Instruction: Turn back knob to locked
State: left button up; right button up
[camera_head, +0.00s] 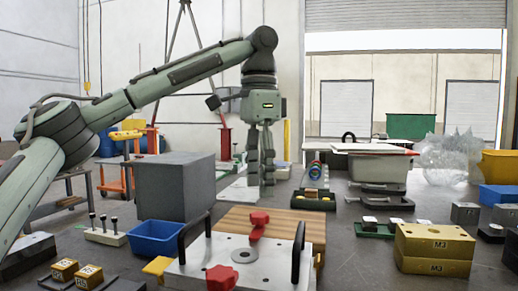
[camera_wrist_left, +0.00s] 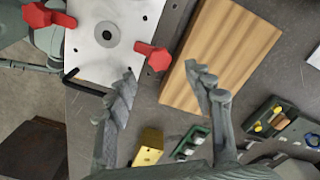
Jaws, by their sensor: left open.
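A grey metal mould plate (camera_head: 208,262) lies near the front, with a round centre hole and black handles. The red back knob (camera_head: 259,220) sits on its far edge beside a wooden block. The red front knob (camera_head: 221,279) sits on its near edge. My left gripper (camera_head: 261,184) hangs pointing down beyond the back knob, apart from it. In the left wrist view, the gripper (camera_wrist_left: 160,71) is open and empty, with the back knob (camera_wrist_left: 152,55) showing just past the gap between its fingertips. The plate (camera_wrist_left: 92,22) and front knob (camera_wrist_left: 46,15) are at upper left. My right gripper is not in view.
The wooden block (camera_head: 290,223) lies directly behind the plate. A blue bin (camera_head: 156,238) and a big grey box (camera_head: 175,187) stand to the left. Yellow M3 blocks (camera_head: 434,248) stand to the right. The space above the plate looks clear.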

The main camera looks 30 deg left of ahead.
aim_at(259, 214)
pick_arm(q)
notch_tip(259, 214, up, 7)
jog(key=shift+f, duration=0.2)
dwell(0.6)
